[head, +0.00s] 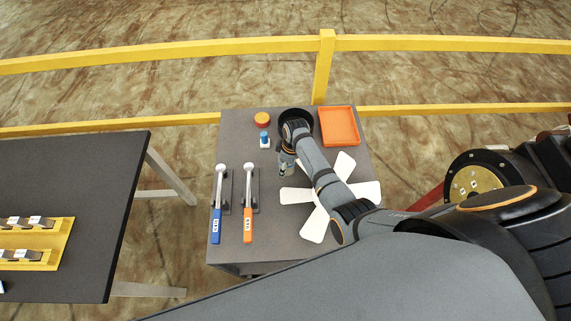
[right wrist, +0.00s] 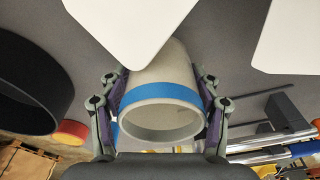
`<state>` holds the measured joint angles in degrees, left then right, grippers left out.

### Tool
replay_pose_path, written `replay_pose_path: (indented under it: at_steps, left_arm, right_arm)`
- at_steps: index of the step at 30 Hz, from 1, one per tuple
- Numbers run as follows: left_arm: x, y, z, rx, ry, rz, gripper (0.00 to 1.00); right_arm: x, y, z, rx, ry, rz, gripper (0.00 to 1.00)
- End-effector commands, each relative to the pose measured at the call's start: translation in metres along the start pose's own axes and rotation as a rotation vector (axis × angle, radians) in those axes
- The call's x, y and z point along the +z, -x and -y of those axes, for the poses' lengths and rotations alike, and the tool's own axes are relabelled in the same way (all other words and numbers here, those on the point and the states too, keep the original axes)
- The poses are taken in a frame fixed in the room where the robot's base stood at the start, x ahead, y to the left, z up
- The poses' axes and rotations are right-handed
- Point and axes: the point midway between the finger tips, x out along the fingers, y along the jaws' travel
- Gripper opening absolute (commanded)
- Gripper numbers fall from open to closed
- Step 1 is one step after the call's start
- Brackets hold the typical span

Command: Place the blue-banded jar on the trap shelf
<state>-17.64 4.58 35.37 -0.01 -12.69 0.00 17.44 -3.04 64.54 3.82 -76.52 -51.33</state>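The blue-banded jar (right wrist: 165,105) is a pale grey cylinder with a blue band near its open rim, which faces the camera in the right wrist view. My right gripper (right wrist: 160,112) has one finger on each side of it, with the pads against the jar near the band. In the head view, my right gripper (head: 286,168) is over the grey table, between the handled tools and the white fan; the jar is hard to make out there. My left gripper is out of view. I cannot identify a trap shelf in these frames.
The grey table (head: 290,252) holds a white fan (head: 315,226), an orange tray (head: 340,126), a black bowl (head: 310,114), an orange disc (head: 262,119), a small blue-topped item (head: 265,141) and blue (head: 216,218) and orange (head: 248,218) handled tools. Yellow railing (head: 325,68) runs behind.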

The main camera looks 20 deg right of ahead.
Motion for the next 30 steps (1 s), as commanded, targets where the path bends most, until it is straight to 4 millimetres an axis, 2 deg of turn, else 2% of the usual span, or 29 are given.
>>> replay_pose_path:
  at_steps: [10, 14, 24, 30]
  left_arm:
    - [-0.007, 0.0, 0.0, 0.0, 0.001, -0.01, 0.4]
    - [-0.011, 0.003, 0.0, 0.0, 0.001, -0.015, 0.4]
    - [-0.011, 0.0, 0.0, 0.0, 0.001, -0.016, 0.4]
    - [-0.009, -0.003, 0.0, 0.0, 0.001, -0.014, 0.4]
  right_arm:
    - [0.0, 0.001, 0.0, 0.0, 0.0, 0.0, 0.76]
    - [-0.001, 0.011, -0.001, 0.002, 0.0, -0.001, 0.76]
    - [-0.001, 0.09, -0.001, 0.004, 0.0, -0.003, 0.76]
    - [-0.001, 0.119, -0.001, 0.002, 0.0, -0.001, 0.76]
